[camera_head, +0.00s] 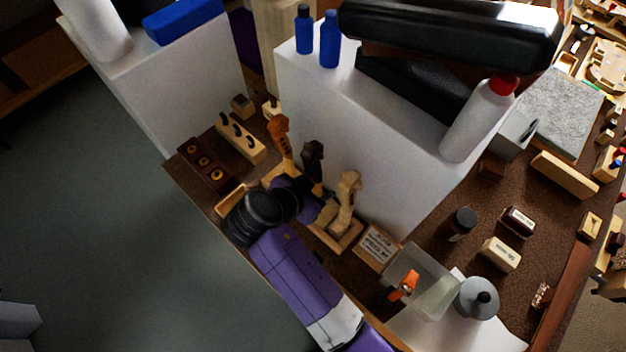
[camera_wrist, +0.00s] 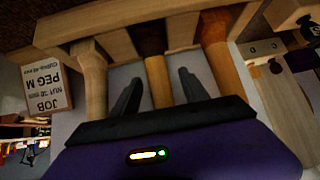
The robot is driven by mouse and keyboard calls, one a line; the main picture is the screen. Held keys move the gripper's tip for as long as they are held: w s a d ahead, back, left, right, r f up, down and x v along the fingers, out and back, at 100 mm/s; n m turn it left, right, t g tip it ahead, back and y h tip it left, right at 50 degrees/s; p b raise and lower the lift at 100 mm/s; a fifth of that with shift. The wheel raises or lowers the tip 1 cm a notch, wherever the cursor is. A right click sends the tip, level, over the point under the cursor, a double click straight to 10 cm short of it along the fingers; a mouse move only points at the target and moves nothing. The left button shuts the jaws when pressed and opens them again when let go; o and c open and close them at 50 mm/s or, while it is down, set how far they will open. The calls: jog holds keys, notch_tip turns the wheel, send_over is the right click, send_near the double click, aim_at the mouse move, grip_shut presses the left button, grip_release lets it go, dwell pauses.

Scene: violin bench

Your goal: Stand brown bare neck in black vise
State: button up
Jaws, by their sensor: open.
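Three necks stand in a wooden rack (camera_head: 340,240) at the bench's edge: an orange one (camera_head: 279,137), a dark brown one (camera_head: 313,158) and a pale one (camera_head: 348,190). In the wrist view, the brown neck (camera_wrist: 158,80) is in the middle, between the pale neck (camera_wrist: 95,80) and the orange neck (camera_wrist: 215,60). My gripper (camera_wrist: 160,92) is open, its two dark fingers on either side of the brown neck with gaps visible. In the head view, my arm hides part of the rack. I cannot make out the black vise with certainty.
A white block (camera_head: 350,140) stands close behind the rack, carrying blue bottles (camera_head: 330,40), a black case (camera_head: 450,30) and a red-capped bottle (camera_head: 480,120). A job card (camera_head: 377,246), a clear box (camera_head: 425,280) and a grey jar (camera_head: 477,298) are to the right.

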jog(key=shift+c, duration=0.2)
grip_shut()
